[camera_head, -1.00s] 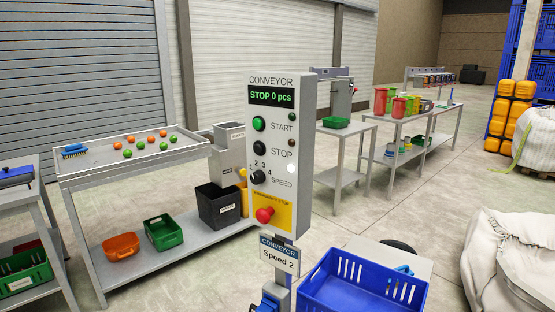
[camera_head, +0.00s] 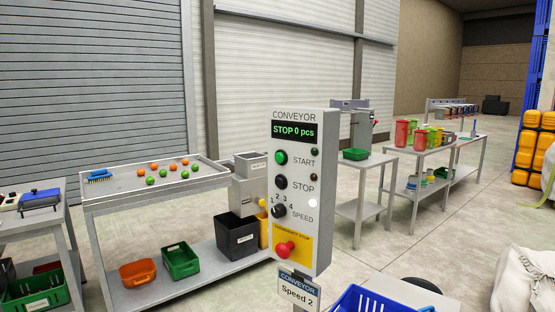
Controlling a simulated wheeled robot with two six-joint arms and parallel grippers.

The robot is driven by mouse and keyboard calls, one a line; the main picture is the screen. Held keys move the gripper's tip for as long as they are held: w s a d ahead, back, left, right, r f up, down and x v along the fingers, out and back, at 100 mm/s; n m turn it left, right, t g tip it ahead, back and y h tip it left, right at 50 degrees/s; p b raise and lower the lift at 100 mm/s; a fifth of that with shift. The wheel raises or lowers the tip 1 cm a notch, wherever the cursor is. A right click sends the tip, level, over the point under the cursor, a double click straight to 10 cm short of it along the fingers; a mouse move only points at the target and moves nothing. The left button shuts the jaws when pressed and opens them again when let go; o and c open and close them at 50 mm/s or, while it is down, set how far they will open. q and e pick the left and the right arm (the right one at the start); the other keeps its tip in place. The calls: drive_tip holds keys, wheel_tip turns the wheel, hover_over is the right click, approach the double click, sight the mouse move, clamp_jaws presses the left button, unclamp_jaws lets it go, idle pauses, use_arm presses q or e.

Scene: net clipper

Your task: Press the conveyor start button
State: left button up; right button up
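The conveyor control panel (camera_head: 312,225) stands upright on a post, right of the picture's middle. Its display (camera_head: 296,131) reads "STOP 0 pcs". The green start button (camera_head: 281,158) is on the upper left of the panel face, labelled START. The black stop button (camera_head: 281,182) is below it. The speed knob (camera_head: 279,211) is under that, and a red emergency stop button (camera_head: 285,250) sits on a yellow plate at the bottom. A sign (camera_head: 298,289) below reads "CONVEYOR Speed 2". Neither of my grippers shows in the head view.
A sorting table (camera_head: 215,180) with orange and green balls and a blue brush (camera_head: 100,176) stands left of the panel. A blue crate (camera_head: 375,302) is at the bottom right of the panel. Tables with coloured containers (camera_head: 402,133) stand behind right. Open floor lies between.

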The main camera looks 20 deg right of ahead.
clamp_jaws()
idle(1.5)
